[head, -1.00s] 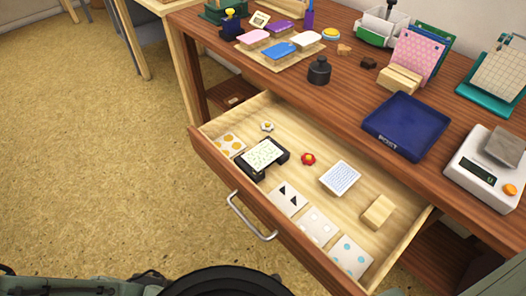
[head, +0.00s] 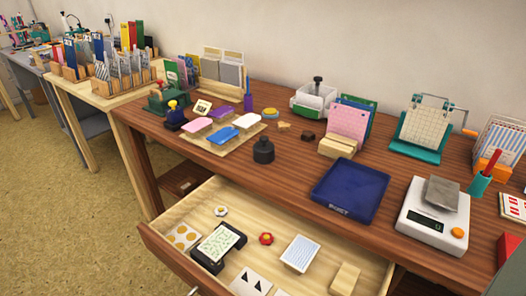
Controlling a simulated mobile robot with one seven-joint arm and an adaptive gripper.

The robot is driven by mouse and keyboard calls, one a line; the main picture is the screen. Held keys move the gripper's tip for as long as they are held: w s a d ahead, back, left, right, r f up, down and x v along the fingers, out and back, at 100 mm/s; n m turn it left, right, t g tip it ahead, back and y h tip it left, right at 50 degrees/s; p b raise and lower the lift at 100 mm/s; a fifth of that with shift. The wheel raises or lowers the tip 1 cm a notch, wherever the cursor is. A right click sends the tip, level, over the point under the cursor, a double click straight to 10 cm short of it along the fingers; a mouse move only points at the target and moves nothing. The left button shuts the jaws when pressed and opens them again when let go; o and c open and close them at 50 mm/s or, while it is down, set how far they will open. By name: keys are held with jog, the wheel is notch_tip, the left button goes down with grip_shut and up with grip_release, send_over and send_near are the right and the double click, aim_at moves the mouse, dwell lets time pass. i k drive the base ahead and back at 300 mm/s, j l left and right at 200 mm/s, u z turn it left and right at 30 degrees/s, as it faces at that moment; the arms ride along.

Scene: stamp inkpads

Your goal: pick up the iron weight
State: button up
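A dark iron weight (head: 263,150) with a narrow knob on top stands upright on the brown desk (head: 292,172). My gripper is not in view.
Coloured ink pads (head: 222,137) lie on a board left of the weight. A blue tray (head: 348,190) and a white scale (head: 432,220) bearing a grey block (head: 441,194) stand to the right. An open drawer (head: 190,233) with cards juts out below the weight.

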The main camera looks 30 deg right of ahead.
aim_at(263, 150)
jog(key=k+l+z, duration=0.1)
jog(key=l+z, duration=0.4)
jog(key=z, duration=0.2)
jog(key=k+l+z, duration=0.1)
jog(key=l+z, duration=0.25)
